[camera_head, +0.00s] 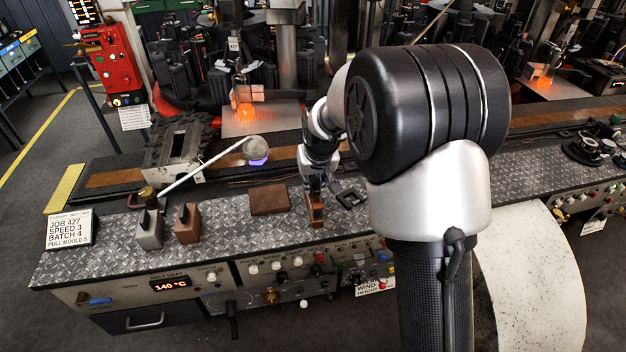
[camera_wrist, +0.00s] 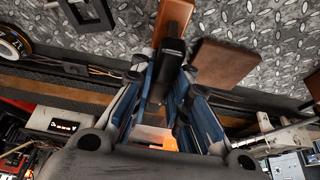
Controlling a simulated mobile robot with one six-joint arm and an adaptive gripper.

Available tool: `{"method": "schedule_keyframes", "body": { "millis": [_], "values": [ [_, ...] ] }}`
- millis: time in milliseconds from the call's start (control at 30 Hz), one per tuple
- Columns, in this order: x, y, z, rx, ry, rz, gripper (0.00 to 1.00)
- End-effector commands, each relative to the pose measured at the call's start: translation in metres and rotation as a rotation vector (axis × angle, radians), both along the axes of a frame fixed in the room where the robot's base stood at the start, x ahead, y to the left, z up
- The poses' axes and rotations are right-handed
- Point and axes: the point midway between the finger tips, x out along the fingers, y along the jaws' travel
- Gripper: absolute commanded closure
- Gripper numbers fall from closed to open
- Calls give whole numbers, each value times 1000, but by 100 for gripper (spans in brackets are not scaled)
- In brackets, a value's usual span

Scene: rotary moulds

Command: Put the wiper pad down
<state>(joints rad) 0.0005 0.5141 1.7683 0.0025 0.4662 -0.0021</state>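The wiper pad (camera_head: 315,210) is a narrow orange-brown block with a black grip. It is at my gripper (camera_head: 314,188), at the front of the bench top, right of a flat brown slab (camera_head: 269,199). In the wrist view the wiper pad (camera_wrist: 174,20) points away from me, and its black grip sits between the blue-lined fingers of my gripper (camera_wrist: 168,75), which look closed on it. The flat slab (camera_wrist: 226,63) lies just to its right there. I cannot tell whether the pad's underside touches the bench.
A black square frame (camera_head: 351,196) lies close right of the pad.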

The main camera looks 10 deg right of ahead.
Motion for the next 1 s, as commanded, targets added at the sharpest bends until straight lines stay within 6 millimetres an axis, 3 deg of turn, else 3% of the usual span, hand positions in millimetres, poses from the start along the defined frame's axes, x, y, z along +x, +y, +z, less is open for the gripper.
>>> {"method": "schedule_keyframes", "body": {
  "millis": [233, 567, 767, 1000],
  "values": [
    [0, 0, 0, 0, 0, 0, 66],
    [0, 0, 3, 0, 0, 0, 66],
    [-9, 0, 28, 0, -2, 0, 66],
    [-29, 0, 78, 0, -3, 0, 66]
  ]
}}
